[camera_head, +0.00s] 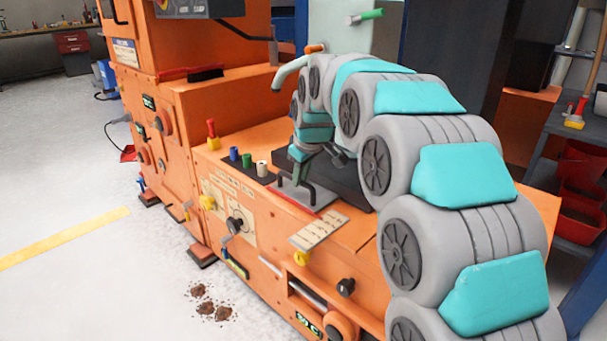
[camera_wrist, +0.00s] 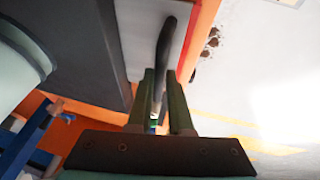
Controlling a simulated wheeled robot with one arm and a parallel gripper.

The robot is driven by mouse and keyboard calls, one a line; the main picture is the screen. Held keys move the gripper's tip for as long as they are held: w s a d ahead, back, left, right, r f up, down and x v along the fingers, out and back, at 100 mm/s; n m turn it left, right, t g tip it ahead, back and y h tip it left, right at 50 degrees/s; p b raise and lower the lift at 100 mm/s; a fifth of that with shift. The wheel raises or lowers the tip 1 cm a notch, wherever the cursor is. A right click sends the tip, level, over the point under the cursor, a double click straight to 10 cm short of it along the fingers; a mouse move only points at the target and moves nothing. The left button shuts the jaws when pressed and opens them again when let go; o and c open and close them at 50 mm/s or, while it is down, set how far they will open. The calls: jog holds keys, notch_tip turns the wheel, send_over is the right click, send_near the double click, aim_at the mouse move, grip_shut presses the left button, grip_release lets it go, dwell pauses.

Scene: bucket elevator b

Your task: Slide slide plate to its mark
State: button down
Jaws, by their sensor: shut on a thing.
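The slide plate is a light grey metal plate (camera_head: 296,194) with an upright black handle (camera_head: 309,187), lying on top of the orange machine at the edge of a dark opening. My gripper (camera_head: 299,174) reaches down from above onto the handle side of the plate. In the wrist view, the plate (camera_wrist: 135,40) lies beyond my green fingers (camera_wrist: 162,78), which are shut on its dark curved handle (camera_wrist: 166,42). A red strip shows along the plate's front edge; I cannot tell whether it is the mark.
A dark flat cover (camera_head: 338,172) lies behind the plate. Blue, green and white knobs (camera_head: 247,161) stand left of it, with a red-handled lever (camera_head: 212,134) further left. A tilted label panel (camera_head: 318,231) is in front. A brush (camera_head: 206,73) lies on the higher ledge.

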jog(key=c, duration=0.8)
grip_release()
jog(key=shift+c, duration=0.2)
jog(key=v, duration=0.7)
jog(key=shift+s+r, duration=0.2)
jog(key=shift+r, duration=0.1)
jog(key=s+d+f+m+g+p, duration=0.2)
jog(key=s+d+f+m, duration=0.1)
jog(key=s, duration=1.1)
jog(key=s+d+f+m+g+h+p, duration=0.1)
jog(key=s+d, duration=0.5)
jog(key=s, duration=0.9)
jog(key=s+d+f+m+g+p, duration=0.3)
jog(key=s+f, duration=0.4)
jog(key=s, duration=0.7)
jog(key=shift+s+d+m+h+p, duration=0.35)
jog(key=shift+d+m+h+p, duration=0.1)
jog(key=shift+d+m, duration=0.65)
